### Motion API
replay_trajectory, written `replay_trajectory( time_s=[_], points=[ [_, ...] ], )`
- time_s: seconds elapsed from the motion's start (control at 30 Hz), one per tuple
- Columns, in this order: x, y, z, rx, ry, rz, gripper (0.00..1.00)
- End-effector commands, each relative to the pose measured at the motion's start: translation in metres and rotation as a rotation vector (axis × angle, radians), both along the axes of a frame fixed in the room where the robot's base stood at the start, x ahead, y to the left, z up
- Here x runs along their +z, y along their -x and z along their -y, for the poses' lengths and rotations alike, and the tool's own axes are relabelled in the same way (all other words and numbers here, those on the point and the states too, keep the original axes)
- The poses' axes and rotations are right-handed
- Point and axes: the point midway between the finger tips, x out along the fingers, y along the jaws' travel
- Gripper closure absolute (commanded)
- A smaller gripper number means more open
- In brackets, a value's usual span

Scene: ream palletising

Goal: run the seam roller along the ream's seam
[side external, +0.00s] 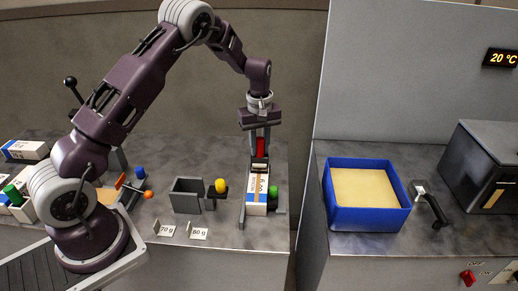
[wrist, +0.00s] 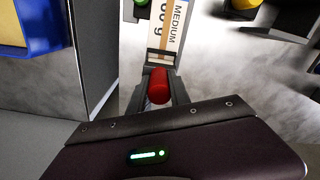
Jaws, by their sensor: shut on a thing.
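The ream (side external: 257,204), a white pack with blue and tan markings, lies in a grey holder on the bench in the side view. In the wrist view the ream (wrist: 166,32) shows its label, with "MEDIUM" readable. My gripper (side external: 260,152) is above the ream's far end, pointing down. It is shut on the red handle of the seam roller (side external: 261,147). The red handle also shows in the wrist view (wrist: 157,86), in line with the ream. The wheel is hidden, so I cannot tell whether it touches the seam.
A green knob (side external: 273,192) stands beside the ream. To its left are a yellow knob (side external: 220,185) and a grey open box (side external: 186,196). A tall grey panel (side external: 325,110) rises to the right. Beyond it stand a blue bin (side external: 370,219) and a dark machine (side external: 480,165).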

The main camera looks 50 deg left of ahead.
Motion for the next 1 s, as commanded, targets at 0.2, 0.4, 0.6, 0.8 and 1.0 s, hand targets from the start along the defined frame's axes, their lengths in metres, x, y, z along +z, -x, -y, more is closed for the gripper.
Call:
replay_trajectory(
  time_s=[0.2,0.4,0.6,0.8,1.0],
  points=[
    [-0.001,-0.002,-0.005,0.002,-0.008,0.004,1.00],
    [-0.001,-0.002,-0.005,0.002,-0.008,0.004,1.00],
    [0.019,-0.002,-0.004,0.000,-0.006,0.006,1.00],
    [0.046,-0.002,-0.002,0.000,-0.003,0.005,1.00],
    [0.067,-0.002,-0.002,0.000,-0.002,0.003,1.00]
  ],
)
